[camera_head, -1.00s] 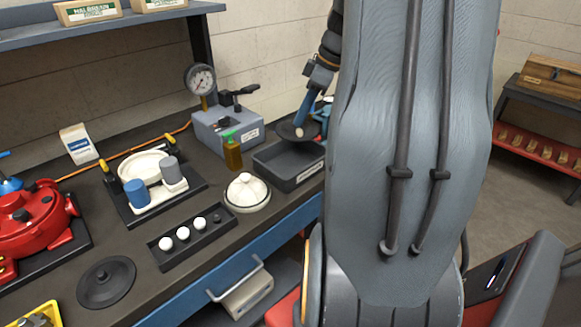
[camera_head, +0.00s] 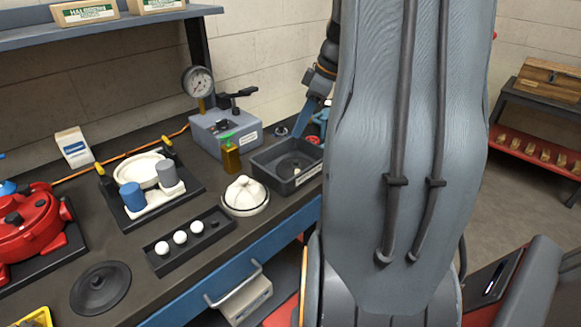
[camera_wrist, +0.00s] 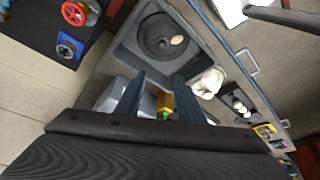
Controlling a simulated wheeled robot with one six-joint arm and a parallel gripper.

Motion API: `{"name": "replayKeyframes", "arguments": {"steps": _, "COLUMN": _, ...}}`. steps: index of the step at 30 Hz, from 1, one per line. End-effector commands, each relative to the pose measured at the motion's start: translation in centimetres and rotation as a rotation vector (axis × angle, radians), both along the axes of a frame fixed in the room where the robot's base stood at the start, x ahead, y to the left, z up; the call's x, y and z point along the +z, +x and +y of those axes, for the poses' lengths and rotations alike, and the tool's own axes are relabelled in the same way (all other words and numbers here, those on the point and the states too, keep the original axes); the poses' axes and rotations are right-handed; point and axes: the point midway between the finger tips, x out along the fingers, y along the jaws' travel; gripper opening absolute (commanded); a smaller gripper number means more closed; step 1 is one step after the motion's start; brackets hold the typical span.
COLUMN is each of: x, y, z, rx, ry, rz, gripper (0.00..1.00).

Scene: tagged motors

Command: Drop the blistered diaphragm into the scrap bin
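The blistered diaphragm (camera_head: 290,168) is a dark round disc with a raised centre. It lies inside the scrap bin (camera_head: 262,169), a dark grey open tray with a label on its front wall. In the wrist view the diaphragm (camera_wrist: 160,36) shows a pale spot on its face and lies within the walls of the bin (camera_wrist: 122,60). My gripper (camera_wrist: 158,82) is open and empty, its two fingers apart and clear of the disc. In the head view the gripper (camera_head: 303,122) is above the back of the bin, partly hidden by my arm.
Another dark disc (camera_head: 101,288) lies at the bench's front left. A white domed part (camera_head: 245,197), a tray of white balls (camera_head: 190,243), a green-capped bottle (camera_head: 230,155) and a gauge unit (camera_head: 222,130) stand near the bin. A red pump housing (camera_head: 35,222) is at left.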

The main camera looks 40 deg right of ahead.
Motion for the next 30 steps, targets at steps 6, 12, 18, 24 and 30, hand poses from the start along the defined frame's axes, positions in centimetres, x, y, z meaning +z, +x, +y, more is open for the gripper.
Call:
{"name": "replayKeyframes", "arguments": {"steps": 6, "x": 2.8, "y": -0.8, "z": -0.9, "rx": -0.003, "ry": -0.005, "rz": -0.004, "gripper": 0.35}}
{"name": "replayKeyframes", "arguments": {"steps": 12, "x": 5.6, "y": -1.8, "z": -1.5, "rx": -0.001, "ry": -0.003, "rz": -0.003, "gripper": 0.35}}
{"name": "replayKeyframes", "arguments": {"steps": 18, "x": 6.9, "y": -2.2, "z": -1.8, "rx": -0.002, "ry": -0.001, "rz": -0.001, "gripper": 0.35}}
{"name": "replayKeyframes", "arguments": {"steps": 24, "x": 7.0, "y": -2.2, "z": -1.8, "rx": 0.0, "ry": -0.001, "rz": -0.001, "gripper": 0.35}}
{"name": "replayKeyframes", "arguments": {"steps": 30, "x": 6.9, "y": -2.2, "z": -1.8, "rx": 0.0, "ry": -0.001, "rz": -0.001, "gripper": 0.35}}
